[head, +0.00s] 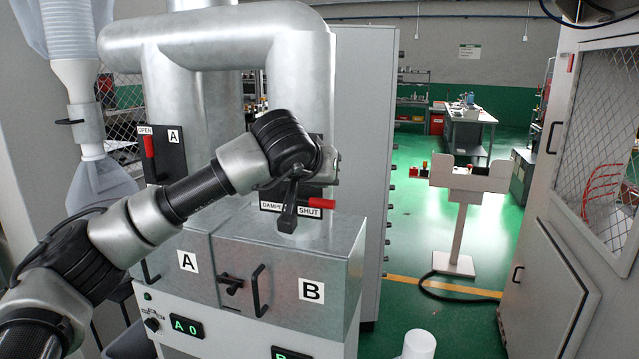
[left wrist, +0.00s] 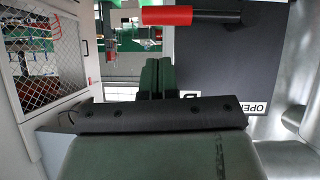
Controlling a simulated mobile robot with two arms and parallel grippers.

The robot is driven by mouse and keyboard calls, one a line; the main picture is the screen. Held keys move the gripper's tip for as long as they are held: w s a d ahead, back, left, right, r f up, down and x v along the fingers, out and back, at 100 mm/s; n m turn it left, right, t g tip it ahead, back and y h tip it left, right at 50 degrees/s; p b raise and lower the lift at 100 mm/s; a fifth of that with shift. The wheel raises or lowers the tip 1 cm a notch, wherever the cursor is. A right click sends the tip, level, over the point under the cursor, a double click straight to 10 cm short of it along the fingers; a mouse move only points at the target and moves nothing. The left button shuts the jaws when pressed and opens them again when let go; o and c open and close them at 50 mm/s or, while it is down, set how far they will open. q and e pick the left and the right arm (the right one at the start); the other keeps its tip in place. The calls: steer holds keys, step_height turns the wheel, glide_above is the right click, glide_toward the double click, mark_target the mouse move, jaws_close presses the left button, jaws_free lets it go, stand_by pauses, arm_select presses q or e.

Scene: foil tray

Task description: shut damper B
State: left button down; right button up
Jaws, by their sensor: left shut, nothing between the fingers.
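Damper B's red lever (head: 319,204) lies horizontal and points right, beside the word SHUT on its label (head: 306,213). In the left wrist view the red lever (left wrist: 166,15) crosses the top in front of a dark plate (left wrist: 220,60) with an upside-down OPEN label. My left gripper (head: 287,219) is shut and empty, just left of the red lever. Its fingers (left wrist: 157,77) show a gap from the lever in the left wrist view; I cannot tell whether any part touches it. My arm hides most of damper B's plate. My right gripper is not in view.
Damper A's red lever (head: 149,146) stands upright by its OPEN label. Below are metal boxes marked A (head: 187,262) and B (head: 311,291) with black handles. A tall grey cabinet (head: 362,150) stands right behind.

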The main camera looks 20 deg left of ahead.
arm_select(q)
steer(key=b+v, duration=0.4)
steer(key=v, duration=0.6)
steer(key=shift+s+d, duration=0.1)
steer(key=shift+d, duration=0.05)
